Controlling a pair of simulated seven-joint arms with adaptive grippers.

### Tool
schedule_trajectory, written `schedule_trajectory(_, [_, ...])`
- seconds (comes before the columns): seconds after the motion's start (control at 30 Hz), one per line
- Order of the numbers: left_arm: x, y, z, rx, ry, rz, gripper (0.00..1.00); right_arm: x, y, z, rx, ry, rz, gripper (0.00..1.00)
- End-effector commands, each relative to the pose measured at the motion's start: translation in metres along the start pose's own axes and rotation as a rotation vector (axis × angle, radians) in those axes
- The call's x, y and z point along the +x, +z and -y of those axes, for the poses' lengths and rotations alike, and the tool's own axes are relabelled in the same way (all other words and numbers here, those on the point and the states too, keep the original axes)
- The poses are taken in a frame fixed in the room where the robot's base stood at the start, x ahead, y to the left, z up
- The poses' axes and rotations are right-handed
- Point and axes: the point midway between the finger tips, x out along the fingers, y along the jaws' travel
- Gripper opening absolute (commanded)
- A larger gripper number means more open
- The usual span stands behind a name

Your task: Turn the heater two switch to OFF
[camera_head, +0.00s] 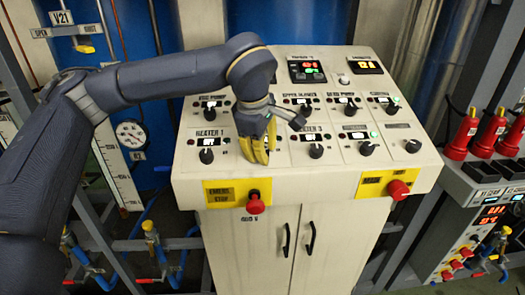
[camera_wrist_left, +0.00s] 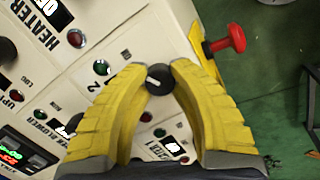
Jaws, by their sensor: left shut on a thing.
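The heater two switch is a round black knob (camera_wrist_left: 159,79) with a white pointer mark. It sits between the heater 1 and heater 3 knobs on the sloping panel. My left gripper (camera_wrist_left: 159,72) has its two yellow fingers closed on the knob from both sides. In the head view my left gripper (camera_head: 260,155) points down at the panel and hides the knob. I cannot tell the switch's setting from the mark. A green lamp (camera_wrist_left: 101,67) is beside the knob in the wrist view. My right gripper is not in view.
The heater 1 knob (camera_head: 206,156) is to the left and the heater 3 knob (camera_head: 316,151) to the right. A red emergency stop button (camera_head: 255,204) projects from the yellow plate just below. More knobs fill the rows around my left gripper.

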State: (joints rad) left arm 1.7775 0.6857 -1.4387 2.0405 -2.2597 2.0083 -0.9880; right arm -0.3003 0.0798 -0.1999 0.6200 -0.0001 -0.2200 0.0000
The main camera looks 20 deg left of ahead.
Motion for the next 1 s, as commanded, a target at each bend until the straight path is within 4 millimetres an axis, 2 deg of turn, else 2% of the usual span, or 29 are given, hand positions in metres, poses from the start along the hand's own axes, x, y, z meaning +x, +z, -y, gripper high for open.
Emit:
schedule_trajectory(0.37, [-0.0001, 0.0006, -0.0001, -0.006, 0.002, 0.001, 0.00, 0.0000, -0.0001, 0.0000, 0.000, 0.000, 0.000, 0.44])
schedule_trajectory(0.57, [-0.0002, 0.0004, 0.0000, -0.070, 0.013, 0.003, 0.00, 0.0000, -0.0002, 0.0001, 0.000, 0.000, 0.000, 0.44])
schedule_trajectory(1.0, [-0.0003, 0.0009, 0.0002, -0.436, 0.078, 0.018, 0.00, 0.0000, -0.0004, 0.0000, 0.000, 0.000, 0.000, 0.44])
